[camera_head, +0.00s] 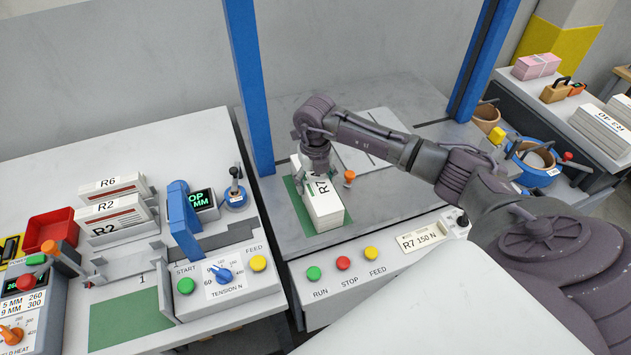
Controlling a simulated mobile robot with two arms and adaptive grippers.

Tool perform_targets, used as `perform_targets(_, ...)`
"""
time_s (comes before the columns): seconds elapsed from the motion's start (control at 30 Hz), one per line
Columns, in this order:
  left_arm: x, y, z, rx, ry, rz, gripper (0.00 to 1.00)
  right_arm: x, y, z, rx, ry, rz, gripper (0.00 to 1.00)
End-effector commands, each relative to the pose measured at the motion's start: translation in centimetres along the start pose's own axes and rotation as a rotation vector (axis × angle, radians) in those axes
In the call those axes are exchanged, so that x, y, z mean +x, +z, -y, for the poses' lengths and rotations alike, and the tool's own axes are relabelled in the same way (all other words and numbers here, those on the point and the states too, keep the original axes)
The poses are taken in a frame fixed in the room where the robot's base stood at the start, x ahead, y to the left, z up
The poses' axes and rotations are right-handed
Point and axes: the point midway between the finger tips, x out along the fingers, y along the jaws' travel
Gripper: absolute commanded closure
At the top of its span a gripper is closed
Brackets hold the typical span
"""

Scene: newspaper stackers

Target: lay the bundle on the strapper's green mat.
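A white bundle of papers marked R7 (324,208) lies lengthwise over the green mat (293,194) of the strapper, between two blue posts. Mat shows along its left side and near end. My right gripper (316,176) points down at the bundle's far end, with its dark fingers at the sides of the bundle. Whether they press on it or stand slightly apart is not clear. The underside of the bundle is hidden, so full contact with the mat cannot be confirmed. My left gripper is not in view.
An orange knob (349,177) stands close right of the bundle. Blue posts (248,80) flank the strapper, and its button panel (370,257) runs along the front. The left bench holds stacks R6 and R2 (120,212), a red tray (50,229) and another green mat (130,318).

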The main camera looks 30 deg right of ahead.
Motion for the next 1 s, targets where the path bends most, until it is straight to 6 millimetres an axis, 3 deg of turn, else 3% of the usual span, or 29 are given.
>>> perform_targets(0.03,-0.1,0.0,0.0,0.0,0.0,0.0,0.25,-0.2,0.1,0.0,0.0,0.001,0.003,0.18)
perform_targets(0.13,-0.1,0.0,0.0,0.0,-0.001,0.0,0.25,-0.1,0.1,0.0,0.0,0.001,0.002,0.01)
perform_targets(0.57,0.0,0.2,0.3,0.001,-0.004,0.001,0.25,-0.4,-0.1,0.0,0.0,-0.002,-0.003,0.0)
perform_targets(1.0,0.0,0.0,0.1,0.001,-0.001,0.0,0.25,-8.9,0.1,0.0,-0.001,0.0,0.003,0.0)
